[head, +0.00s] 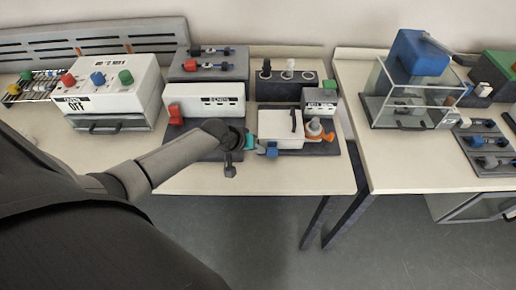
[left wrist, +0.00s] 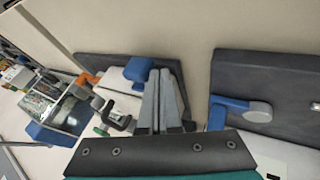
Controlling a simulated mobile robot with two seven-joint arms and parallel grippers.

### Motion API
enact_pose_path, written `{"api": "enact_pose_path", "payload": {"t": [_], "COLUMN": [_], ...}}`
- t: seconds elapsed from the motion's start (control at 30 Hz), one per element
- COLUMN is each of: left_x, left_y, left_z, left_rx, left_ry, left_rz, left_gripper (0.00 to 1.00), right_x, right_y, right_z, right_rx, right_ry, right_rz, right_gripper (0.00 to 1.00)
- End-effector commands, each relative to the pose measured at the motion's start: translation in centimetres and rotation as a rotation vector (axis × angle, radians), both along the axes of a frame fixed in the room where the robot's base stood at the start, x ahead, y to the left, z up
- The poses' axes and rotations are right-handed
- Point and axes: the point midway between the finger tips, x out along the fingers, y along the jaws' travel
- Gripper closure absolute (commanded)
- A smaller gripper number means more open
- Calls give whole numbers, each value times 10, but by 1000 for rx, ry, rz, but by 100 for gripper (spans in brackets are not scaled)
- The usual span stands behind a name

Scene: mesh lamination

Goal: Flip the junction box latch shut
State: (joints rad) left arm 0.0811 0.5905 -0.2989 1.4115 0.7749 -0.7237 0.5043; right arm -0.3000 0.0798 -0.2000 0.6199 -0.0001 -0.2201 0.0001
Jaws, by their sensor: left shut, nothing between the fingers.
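The junction box looks to be the white box (head: 278,126) with a dark handle on its lid, on a dark base plate at the table's front. A blue latch-like part (head: 271,152) sits at its front edge; a blue block, likely the same part, shows in the left wrist view (left wrist: 138,68). My left gripper (head: 259,149) is just left of the blue part, its grey fingers shut and empty. In the left wrist view the fingers (left wrist: 165,72) are right beside the blue block; I cannot tell whether they touch it. My right gripper is not in view.
An orange part (head: 317,131) stands right of the white box. A white box with a red switch (head: 175,115) is to the left, a dark block with knobs (head: 290,84) behind. A gap separates this table from the right one, which holds a clear case (head: 410,103).

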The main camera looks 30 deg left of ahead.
Motion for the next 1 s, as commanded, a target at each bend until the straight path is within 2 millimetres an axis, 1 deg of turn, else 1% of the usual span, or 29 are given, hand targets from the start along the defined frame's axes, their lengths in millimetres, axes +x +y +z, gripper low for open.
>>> {"api": "enact_pose_path", "payload": {"t": [0.07, 0.17, 0.3, 0.4, 0.5, 1.0], "left_x": [0, 5, 17, 23, 26, 26], "left_y": [-1, -8, -27, -38, -43, -46], "left_z": [0, 2, 3, 3, 1, 1], "left_rx": [0, -2, -7, -5, -3, -5], "left_ry": [0, -1, -3, -3, -2, -2], "left_rz": [0, 1, 1, 1, 0, -2], "left_gripper": [100, 100, 100, 100, 100, 100], "right_x": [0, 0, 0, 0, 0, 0], "right_y": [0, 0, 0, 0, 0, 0], "right_z": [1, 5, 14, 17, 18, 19], "right_rx": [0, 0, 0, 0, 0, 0], "right_ry": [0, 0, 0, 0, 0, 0], "right_rz": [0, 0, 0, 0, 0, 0], "right_gripper": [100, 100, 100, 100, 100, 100]}}
